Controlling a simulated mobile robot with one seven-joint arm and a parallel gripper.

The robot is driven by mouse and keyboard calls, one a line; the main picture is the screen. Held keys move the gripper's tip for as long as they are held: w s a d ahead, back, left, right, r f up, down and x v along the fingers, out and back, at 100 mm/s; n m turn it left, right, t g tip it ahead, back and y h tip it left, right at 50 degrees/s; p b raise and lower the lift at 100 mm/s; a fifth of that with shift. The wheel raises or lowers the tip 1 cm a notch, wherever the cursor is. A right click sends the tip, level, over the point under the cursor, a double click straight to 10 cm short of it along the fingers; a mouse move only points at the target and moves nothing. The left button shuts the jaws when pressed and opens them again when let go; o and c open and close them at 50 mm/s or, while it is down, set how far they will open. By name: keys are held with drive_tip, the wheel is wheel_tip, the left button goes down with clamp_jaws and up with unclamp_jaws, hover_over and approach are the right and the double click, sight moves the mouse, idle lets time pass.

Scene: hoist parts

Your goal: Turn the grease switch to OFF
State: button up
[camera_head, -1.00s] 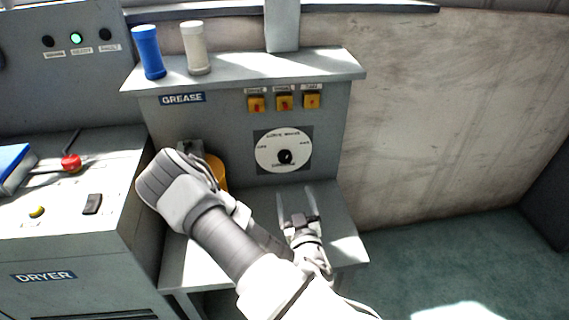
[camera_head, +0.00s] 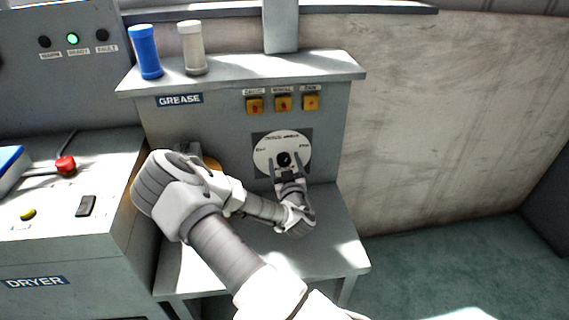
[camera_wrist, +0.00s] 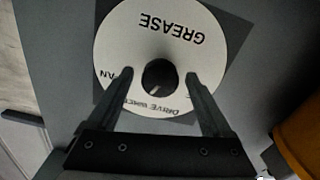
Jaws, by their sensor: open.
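A white round dial (camera_head: 269,147) with a black centre knob (camera_head: 284,159) is on the front of the cabinet labelled GREASE (camera_head: 180,99). In the wrist view the dial (camera_wrist: 125,38) appears upside down, with the words GREASE and DRIVE on it. My gripper (camera_head: 287,160) is open in front of the dial. In the wrist view its fingertips (camera_wrist: 160,75) lie on either side of the knob (camera_wrist: 157,80), with a gap on each side.
Three yellow switches (camera_head: 283,103) sit in a row above the dial. A blue cylinder (camera_head: 147,52) and a pale one (camera_head: 192,48) stand on the cabinet top. An orange-yellow object (camera_wrist: 300,140) is near my gripper. The DRYER console (camera_head: 60,250) is at left.

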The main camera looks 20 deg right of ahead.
clamp_jaws()
idle(0.4)
drive_tip(key=shift+n, duration=0.3)
drive_tip(key=n+b, duration=0.1)
drive_tip(key=n, duration=0.3)
drive_tip(key=n+b, duration=0.1)
drive_tip(key=n, duration=0.3)
drive_tip(key=shift+a+n, duration=0.1)
drive_tip(key=shift+n, duration=0.3)
drive_tip(key=n, duration=0.4)
drive_tip(key=shift+f+n+b, duration=0.1)
drive_tip(key=shift+n+b, duration=0.2)
drive_tip(key=shift+n, duration=1.9)
